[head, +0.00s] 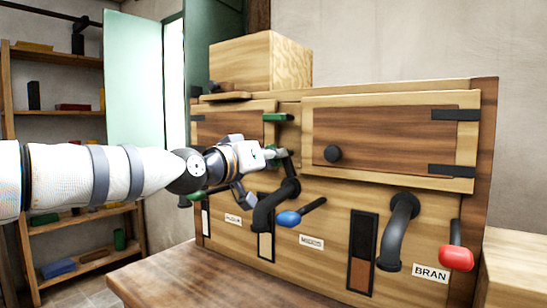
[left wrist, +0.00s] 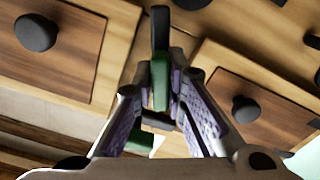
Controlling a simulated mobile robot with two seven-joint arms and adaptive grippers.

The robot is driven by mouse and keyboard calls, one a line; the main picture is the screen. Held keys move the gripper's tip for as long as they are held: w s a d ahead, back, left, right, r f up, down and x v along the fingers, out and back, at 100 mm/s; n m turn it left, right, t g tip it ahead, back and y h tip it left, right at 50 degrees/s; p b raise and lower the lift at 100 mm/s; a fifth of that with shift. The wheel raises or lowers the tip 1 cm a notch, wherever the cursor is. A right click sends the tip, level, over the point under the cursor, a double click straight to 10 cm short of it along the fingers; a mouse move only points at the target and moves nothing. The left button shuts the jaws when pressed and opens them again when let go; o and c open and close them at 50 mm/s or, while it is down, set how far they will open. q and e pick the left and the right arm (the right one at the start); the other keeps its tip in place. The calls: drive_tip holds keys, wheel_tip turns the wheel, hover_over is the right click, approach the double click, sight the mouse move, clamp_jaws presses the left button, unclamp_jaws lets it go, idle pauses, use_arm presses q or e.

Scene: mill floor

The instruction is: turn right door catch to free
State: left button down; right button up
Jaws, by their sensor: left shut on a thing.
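My left gripper (head: 277,156) reaches in from the left to the strip between the two cabinet doors. It is shut on a green catch, which shows between the fingers in the left wrist view (left wrist: 160,84). In the head view the fingers partly hide this catch. A second green catch (head: 278,117) sits above the gripper, between the doors. The right door (head: 400,135) is shut flat against the cabinet front and has a round black knob (head: 332,153). The left door (head: 240,120) is partly behind my arm. My right gripper is not in view.
Below the doors are dark bent spouts (head: 398,230), a blue-ended lever (head: 290,218) and a red-ended lever (head: 456,258). A wooden box (head: 262,62) stands on the cabinet. A wooden table (head: 180,280) lies below my arm. Shelves (head: 55,110) stand at the left.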

use_arm(q)
drive_tip(key=shift+m, duration=0.4)
drive_tip(key=c, duration=1.6)
unclamp_jaws()
drive_tip(key=shift+s, duration=0.1)
drive_tip(key=v, duration=1.2)
